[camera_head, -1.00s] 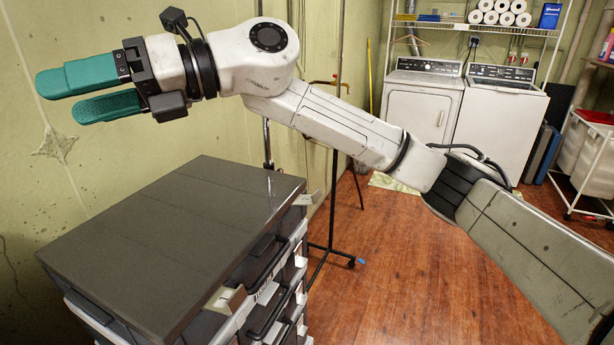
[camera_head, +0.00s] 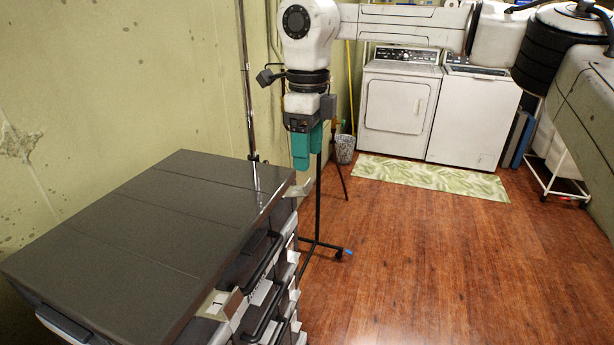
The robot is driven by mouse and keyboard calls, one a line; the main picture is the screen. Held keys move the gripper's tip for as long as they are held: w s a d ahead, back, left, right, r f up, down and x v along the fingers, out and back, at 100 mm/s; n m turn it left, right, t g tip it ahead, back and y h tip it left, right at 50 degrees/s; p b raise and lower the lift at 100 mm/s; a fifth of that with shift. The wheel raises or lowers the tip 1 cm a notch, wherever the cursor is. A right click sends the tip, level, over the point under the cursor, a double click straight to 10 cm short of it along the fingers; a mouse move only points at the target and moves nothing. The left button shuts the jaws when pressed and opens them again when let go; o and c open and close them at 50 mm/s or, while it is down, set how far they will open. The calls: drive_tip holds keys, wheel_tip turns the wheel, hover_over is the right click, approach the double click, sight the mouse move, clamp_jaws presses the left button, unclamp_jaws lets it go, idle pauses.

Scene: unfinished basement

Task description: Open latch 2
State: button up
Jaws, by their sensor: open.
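A stack of dark grey lidded storage boxes (camera_head: 150,225) stands at the lower left. A pale latch tab (camera_head: 216,303) on the near part of its front edge bears a mark that looks like a 1. Another pale tab (camera_head: 300,189) sticks out at the far front corner; no number is readable on it, so I cannot confirm that it is latch 2. My gripper (camera_head: 308,154), with green fingers, points straight down, seemingly empty, and appears just above that far tab. Its fingers are open but partly overlap in this view. I see no contact with the tab.
A black rack stand (camera_head: 318,200) rises behind my gripper, close to the boxes. A washer and dryer (camera_head: 395,105) and a leaf-patterned mat (camera_head: 430,178) are at the back. The wooden floor (camera_head: 430,270) right of the boxes is clear.

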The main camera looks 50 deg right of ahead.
sight(308, 182)
wheel_tip(308, 182, down, 6)
drive_tip(key=shift+a+f, duration=0.1)
drive_tip(key=shift+f, duration=0.15)
drive_tip(key=shift+c, duration=0.5)
drive_tip(key=c, duration=0.8)
drive_tip(key=shift+w+r+g+p, duration=0.15)
drive_tip(key=shift+r+g+p, duration=0.2)
drive_tip(key=shift+p, duration=0.45)
drive_tip(key=shift+c, duration=0.2)
drive_tip(key=shift+w+a+r+g+h+p, duration=0.1)
drive_tip(key=shift+w+g+h+p, duration=0.2)
drive_tip(key=shift+g+p, duration=0.25)
